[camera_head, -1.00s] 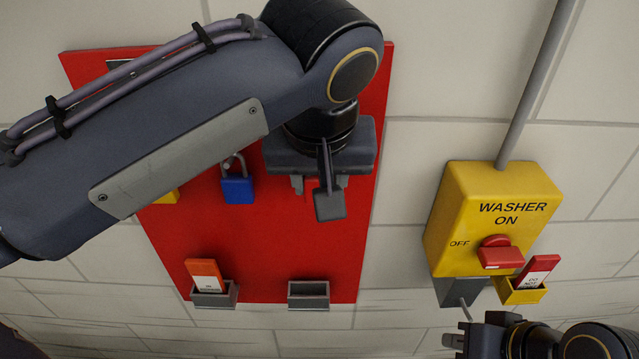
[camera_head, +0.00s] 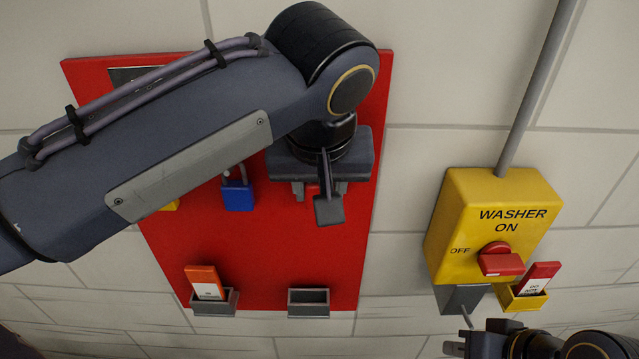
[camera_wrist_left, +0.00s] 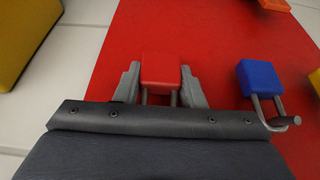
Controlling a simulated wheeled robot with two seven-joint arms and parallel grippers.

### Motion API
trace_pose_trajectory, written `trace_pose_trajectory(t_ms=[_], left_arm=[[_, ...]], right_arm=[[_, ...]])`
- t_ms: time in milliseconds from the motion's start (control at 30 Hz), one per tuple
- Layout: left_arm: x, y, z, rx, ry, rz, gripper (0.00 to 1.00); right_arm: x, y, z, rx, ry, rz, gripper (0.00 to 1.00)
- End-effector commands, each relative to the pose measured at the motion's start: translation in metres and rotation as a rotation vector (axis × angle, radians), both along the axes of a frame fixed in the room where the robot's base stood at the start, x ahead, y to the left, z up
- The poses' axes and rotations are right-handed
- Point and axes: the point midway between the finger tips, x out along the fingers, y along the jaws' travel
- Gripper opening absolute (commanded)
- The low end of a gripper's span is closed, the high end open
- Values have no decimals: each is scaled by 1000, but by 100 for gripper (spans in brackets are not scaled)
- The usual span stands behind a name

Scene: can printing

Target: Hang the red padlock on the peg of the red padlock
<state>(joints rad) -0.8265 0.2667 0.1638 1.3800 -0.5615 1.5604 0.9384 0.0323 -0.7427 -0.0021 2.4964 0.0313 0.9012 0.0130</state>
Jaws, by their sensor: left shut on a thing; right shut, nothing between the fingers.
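The red padlock (camera_wrist_left: 161,70) is between the fingers of my left gripper (camera_wrist_left: 162,88) in the left wrist view. The fingers are shut on its body, and its metal shackle runs down behind the gripper's edge. In the head view my left gripper (camera_head: 320,190) is close in front of the upper right of the red board (camera_head: 260,262). The padlock there is mostly hidden and blends with the board. Its peg is hidden behind my gripper, so I cannot tell whether the shackle is around it. My right gripper (camera_head: 456,347) is shut and empty at the lower right.
A blue padlock (camera_head: 238,196) hangs on a hook (camera_wrist_left: 287,122) beside my left gripper. A yellow padlock (camera_head: 171,205) is mostly behind my arm. A yellow washer switch box (camera_head: 465,225) is right.

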Motion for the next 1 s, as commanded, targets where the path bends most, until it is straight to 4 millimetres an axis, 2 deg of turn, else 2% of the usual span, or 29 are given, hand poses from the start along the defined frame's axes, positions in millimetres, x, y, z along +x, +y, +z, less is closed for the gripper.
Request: trace_pose_trajectory(t_ms=[33,200,567,900,1000], left_arm=[[0,0,0,0,0,0,39],[0,0,0,0,0,0,61],[-2,-1,5,-2,-2,-1,61],[-23,-1,56,-2,-1,-2,61],[-27,-1,66,-2,-1,-1,61]], right_arm=[[0,0,0,0,0,0,0],[0,0,0,0,0,0,0],[0,0,-1,0,0,0,0],[0,0,-3,0,0,0,0],[0,0,-2,0,0,0,0]])
